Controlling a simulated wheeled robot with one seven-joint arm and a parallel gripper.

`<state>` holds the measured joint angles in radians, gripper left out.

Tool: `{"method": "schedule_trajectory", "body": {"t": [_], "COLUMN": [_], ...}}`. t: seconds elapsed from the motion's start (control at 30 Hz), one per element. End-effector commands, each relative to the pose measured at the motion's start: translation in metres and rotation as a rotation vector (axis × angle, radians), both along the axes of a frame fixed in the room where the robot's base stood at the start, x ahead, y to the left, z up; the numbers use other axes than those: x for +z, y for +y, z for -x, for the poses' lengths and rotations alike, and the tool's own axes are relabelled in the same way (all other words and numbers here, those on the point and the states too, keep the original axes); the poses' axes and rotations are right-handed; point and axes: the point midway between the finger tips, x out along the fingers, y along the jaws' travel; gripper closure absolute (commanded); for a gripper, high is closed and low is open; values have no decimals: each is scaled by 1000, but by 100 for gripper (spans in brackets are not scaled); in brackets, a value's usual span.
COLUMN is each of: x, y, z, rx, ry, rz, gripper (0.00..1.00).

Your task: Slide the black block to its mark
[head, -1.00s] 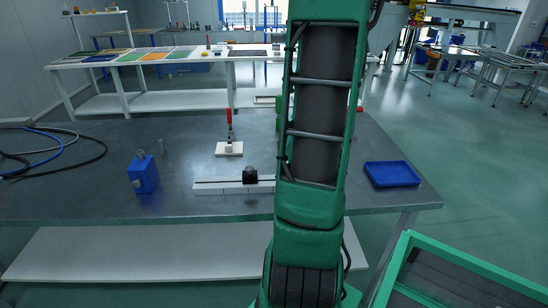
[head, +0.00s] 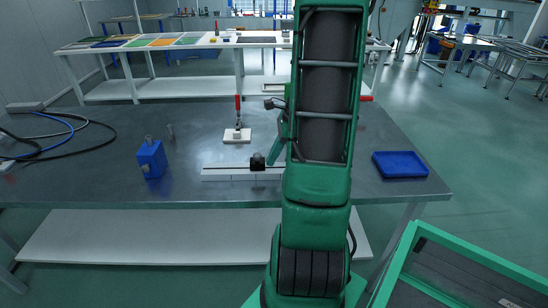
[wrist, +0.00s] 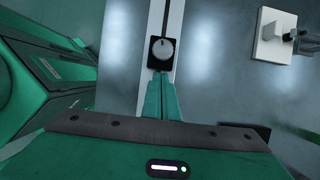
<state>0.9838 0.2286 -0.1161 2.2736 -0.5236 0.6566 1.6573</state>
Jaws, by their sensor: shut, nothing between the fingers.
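The black block (head: 258,161) sits on a long white rail (head: 228,173) with a dark slot along it, on the grey table. In the wrist view the black block (wrist: 161,52) has a round grey knob on top. My gripper (wrist: 161,80) is shut and empty, its green fingertips right at the block's near edge; I cannot tell whether they touch. In the head view my gripper (head: 273,158) shows just right of the block, partly hidden by my arm. The right part of the rail is hidden behind my arm. I cannot make out the mark.
A white plate with a red-handled clamp (head: 237,133) stands behind the rail. A blue box (head: 152,160) is to the left, with cables (head: 45,140) farther left. A blue tray (head: 400,165) lies to the right. Table between rail and tray is partly hidden by my arm.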

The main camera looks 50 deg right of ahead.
Motion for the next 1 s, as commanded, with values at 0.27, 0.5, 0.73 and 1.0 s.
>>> {"method": "schedule_trajectory", "body": {"t": [0.27, 0.5, 0.73, 1.0], "x": [0, 0, 0, 0], "y": [1, 10, 10, 2], "z": [-1, -11, -11, -5], "rx": [1, 4, 1, 1], "ry": [0, 0, 0, 0], "rz": [0, -1, -1, 0], "gripper": [100, 100, 100, 100]}}
